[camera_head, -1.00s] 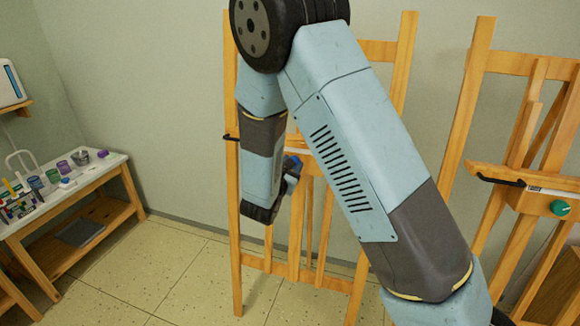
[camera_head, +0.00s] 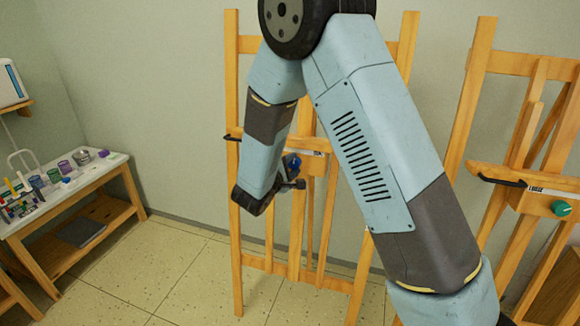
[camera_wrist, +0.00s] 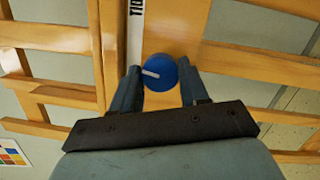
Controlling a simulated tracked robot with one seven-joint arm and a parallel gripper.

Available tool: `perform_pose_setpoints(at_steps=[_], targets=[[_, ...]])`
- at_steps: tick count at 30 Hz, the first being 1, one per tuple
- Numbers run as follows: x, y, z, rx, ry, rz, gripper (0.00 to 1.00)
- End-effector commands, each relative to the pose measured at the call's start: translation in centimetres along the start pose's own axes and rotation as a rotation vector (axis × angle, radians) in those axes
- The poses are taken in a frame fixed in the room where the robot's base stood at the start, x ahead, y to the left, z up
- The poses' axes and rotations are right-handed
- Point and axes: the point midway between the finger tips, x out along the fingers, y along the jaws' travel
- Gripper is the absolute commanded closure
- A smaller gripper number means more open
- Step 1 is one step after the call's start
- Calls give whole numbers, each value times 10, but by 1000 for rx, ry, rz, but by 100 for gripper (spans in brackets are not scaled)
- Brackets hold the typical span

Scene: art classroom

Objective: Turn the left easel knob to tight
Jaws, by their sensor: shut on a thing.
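The left easel (camera_head: 237,200) is a wooden frame behind my arm in the head view. Its blue knob (camera_head: 292,165) shows beside my wrist. In the wrist view the blue knob (camera_wrist: 163,82) sits between the two fingertips of my gripper (camera_wrist: 161,70), which is shut on it. The white pointer mark on the knob points left and slightly up, toward a white label strip (camera_wrist: 137,30). Only the start of a word like "TIGHT" is readable there. My wrist and forearm hide part of the easel in the head view.
A second easel (camera_head: 470,120) with a green knob (camera_head: 561,208) and a label reading "LOOSE" stands at the right. A low wooden table (camera_head: 115,165) with cups and art supplies is at the left. The tiled floor (camera_head: 165,265) between is clear.

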Motion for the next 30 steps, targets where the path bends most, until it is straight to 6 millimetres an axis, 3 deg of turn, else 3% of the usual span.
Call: perform_pose_setpoints(at_steps=[18, 30], targets=[[0, 0, 1, 558, -1, -99, 86], [0, 0, 1, 777, -2, -137, 86]])
